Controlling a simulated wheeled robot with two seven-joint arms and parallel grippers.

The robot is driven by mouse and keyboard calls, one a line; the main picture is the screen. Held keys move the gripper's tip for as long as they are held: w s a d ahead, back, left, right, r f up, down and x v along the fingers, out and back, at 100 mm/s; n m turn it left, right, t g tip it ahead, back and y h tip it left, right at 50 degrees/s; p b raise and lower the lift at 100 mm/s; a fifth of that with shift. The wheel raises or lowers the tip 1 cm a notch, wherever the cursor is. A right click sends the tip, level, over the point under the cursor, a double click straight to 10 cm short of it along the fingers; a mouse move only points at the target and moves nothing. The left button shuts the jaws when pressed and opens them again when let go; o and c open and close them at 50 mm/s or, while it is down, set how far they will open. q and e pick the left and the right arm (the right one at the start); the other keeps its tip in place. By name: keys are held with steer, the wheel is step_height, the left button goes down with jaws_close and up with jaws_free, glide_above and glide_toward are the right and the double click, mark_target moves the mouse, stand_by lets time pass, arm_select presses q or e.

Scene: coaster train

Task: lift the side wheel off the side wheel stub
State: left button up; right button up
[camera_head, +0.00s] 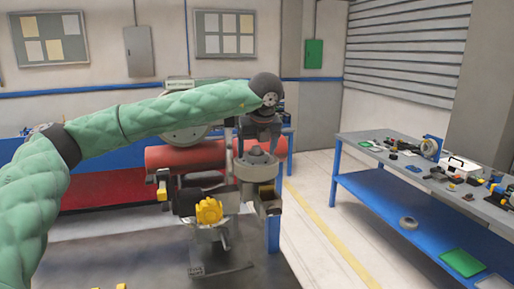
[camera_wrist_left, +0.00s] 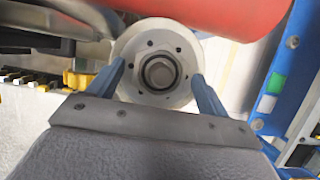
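A pale grey round wheel (camera_wrist_left: 137,42) with small bolt holes and a dark-ringed hub at its centre lies straight ahead in the left wrist view. It looks like the side wheel; the stub under it cannot be made out apart from the hub. In the head view a grey round part (camera_head: 257,157) sits on the machine, right below my left gripper (camera_head: 258,143), which points down. In the left wrist view the two blue fingers of my left gripper (camera_wrist_left: 161,80) are apart, on either side of the hub and overlapping the wheel's edges. Contact cannot be told. My right gripper is out of view.
A red cylinder (camera_head: 185,157) lies just behind the wheel. A yellow knobbed part (camera_head: 208,211) sits in front on the machine. A blue bench (camera_head: 400,204) with loose parts stands at the right, with open floor (camera_head: 318,215) between.

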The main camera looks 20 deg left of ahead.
arm_select(q)
jaws_close()
steer(key=shift+r, duration=0.15)
steer(key=shift+w+r, duration=0.15)
steer(key=shift+r, duration=4.4)
steer(key=shift+r, duration=0.25)
